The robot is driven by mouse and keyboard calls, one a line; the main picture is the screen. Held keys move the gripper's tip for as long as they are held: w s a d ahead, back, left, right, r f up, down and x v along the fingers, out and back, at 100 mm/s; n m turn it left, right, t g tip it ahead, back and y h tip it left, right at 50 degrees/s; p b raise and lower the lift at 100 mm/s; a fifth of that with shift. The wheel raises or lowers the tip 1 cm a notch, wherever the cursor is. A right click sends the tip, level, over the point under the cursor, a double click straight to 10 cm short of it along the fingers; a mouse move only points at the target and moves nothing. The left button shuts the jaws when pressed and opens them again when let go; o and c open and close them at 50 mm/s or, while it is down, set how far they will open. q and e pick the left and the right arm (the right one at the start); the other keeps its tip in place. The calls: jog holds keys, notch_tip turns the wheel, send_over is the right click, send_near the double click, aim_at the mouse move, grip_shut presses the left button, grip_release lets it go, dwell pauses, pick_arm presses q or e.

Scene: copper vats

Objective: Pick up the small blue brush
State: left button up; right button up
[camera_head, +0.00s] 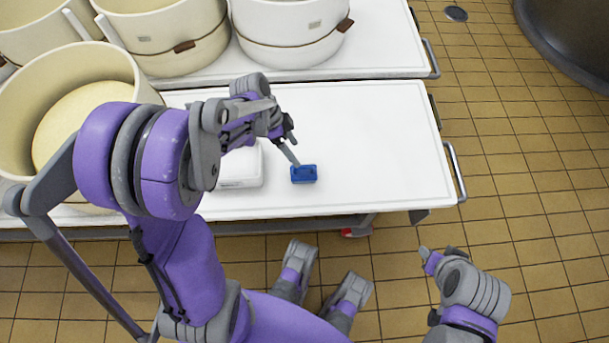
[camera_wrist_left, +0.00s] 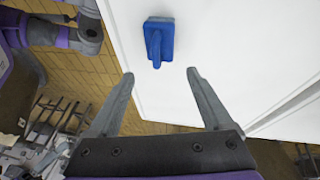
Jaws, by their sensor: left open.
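The small blue brush (camera_head: 304,174) lies on the white table top (camera_head: 370,140), near its front edge. In the left wrist view the brush (camera_wrist_left: 159,40) lies beyond the fingertips, with its handle pointing toward the gripper. My left gripper (camera_head: 290,152) is above the table, just behind and left of the brush in the head view. In the wrist view my left gripper (camera_wrist_left: 160,75) is open, with nothing between its fingers. My right gripper (camera_head: 428,257) is low at the right, off the table, and its jaw state is unclear.
A white box (camera_head: 240,167) stands left of the brush, partly behind my left arm. Cream tubs (camera_head: 80,95) stand at the left, and more tubs (camera_head: 290,30) are on a second white table behind. The table's right side is clear. A metal handle (camera_head: 455,172) sticks out at its right end.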

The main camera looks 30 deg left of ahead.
aim_at(308, 171)
pick_arm(q)
jog(key=b+x, duration=0.1)
jog(key=x, duration=0.5)
jog(key=shift+w+a+f, duration=0.1)
jog(key=shift+f, duration=0.15)
jog(key=b+x, duration=0.2)
jog(key=x, duration=0.3)
jog(key=shift+f, duration=0.15)
jog(key=c, duration=1.2)
notch_tip(308, 171, up, 10)
jog(key=p, duration=0.3)
